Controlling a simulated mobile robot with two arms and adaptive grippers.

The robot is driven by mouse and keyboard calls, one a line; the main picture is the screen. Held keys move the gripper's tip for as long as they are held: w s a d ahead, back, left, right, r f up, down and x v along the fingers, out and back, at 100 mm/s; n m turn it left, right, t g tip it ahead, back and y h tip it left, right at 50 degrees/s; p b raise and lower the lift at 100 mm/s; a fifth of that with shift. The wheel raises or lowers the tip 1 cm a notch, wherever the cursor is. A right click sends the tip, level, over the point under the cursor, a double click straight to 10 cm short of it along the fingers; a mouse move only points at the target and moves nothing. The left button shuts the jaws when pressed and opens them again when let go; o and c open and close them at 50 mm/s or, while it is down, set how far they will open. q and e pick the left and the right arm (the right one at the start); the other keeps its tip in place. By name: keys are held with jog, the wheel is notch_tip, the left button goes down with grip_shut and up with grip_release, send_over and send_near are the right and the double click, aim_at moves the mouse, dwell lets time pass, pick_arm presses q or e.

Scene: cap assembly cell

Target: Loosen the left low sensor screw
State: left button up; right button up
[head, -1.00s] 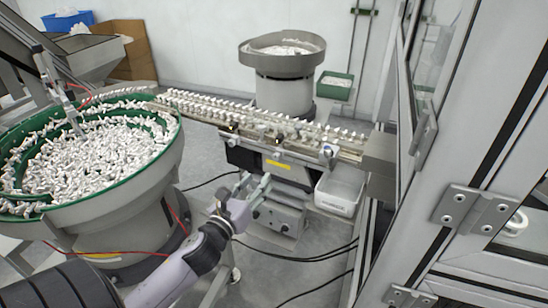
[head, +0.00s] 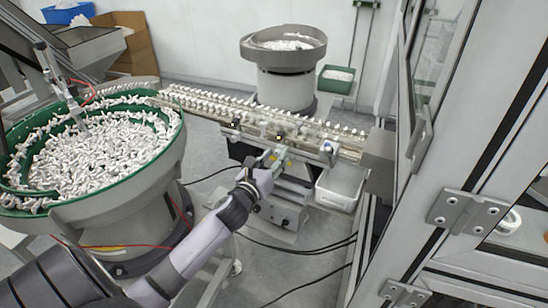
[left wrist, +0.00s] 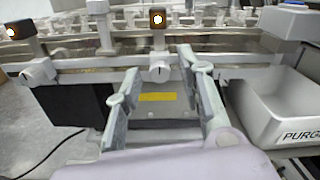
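The feed rail (head: 215,103) carries small sensors. In the left wrist view one sensor (left wrist: 157,18) with a lit spot sits at the top middle, with a pale clamp screw (left wrist: 160,71) low on its post. A second lit sensor (left wrist: 12,31) stands at the left, with a similar low screw (left wrist: 39,72) to its right. My left gripper (head: 272,156) is at the front of the rail. Its fingers (left wrist: 157,72) are open and empty, one either side of the middle screw in the picture. I cannot tell the remaining depth. My right gripper is not in view.
A green-rimmed bowl feeder (head: 160,175) full of white parts stands left, close to my arm. A grey bowl (head: 284,90) stands behind the rail. A white PURGE bin (left wrist: 262,118) is right of the gripper. A metal frame (head: 425,180) bounds the right side.

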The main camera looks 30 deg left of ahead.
pick_arm(q)
grip_shut()
